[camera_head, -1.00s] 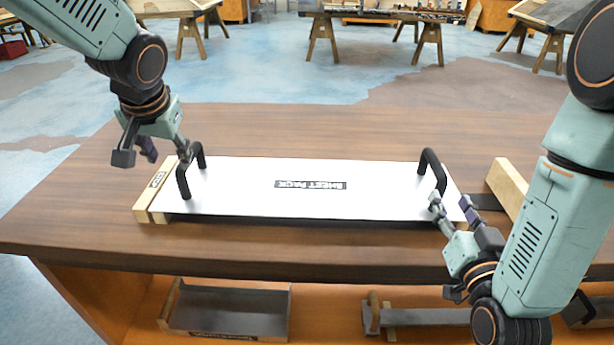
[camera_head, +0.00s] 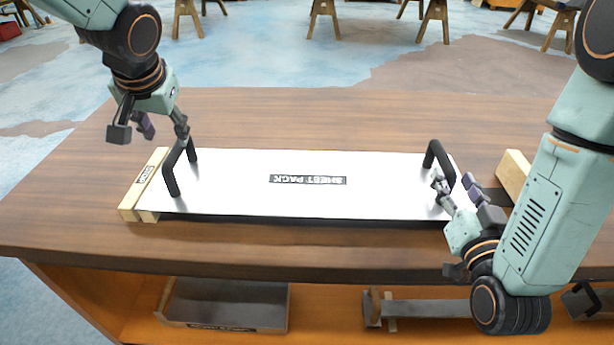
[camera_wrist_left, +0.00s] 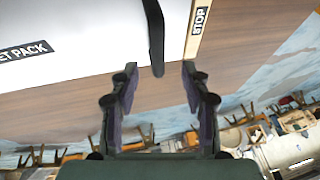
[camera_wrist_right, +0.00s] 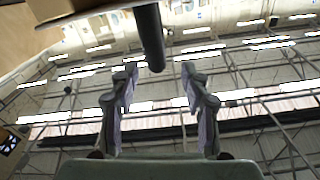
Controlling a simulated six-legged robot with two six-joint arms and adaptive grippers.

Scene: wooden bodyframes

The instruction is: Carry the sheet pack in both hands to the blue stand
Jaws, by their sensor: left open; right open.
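The sheet pack (camera_head: 250,190) is a flat white panel with a black label, lying on the brown table (camera_head: 300,115). It has a black handle at each end: the left handle (camera_head: 170,175) and the right handle (camera_head: 429,155). My left gripper (camera_head: 160,130) is open, above and beside the left handle; in the left wrist view that handle (camera_wrist_left: 155,40) reaches between the open fingers (camera_wrist_left: 158,85). My right gripper (camera_head: 455,185) is open close to the right handle; in the right wrist view the handle (camera_wrist_right: 150,40) ends between its fingertips (camera_wrist_right: 155,75). I see no blue stand.
A wooden block marked STOP (camera_head: 145,182) sits against the pack's left end. Another wooden block (camera_head: 514,172) stands right of the pack. A lower shelf holds a grey tray (camera_head: 228,305) and a bar (camera_head: 425,308). The table behind the pack is clear.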

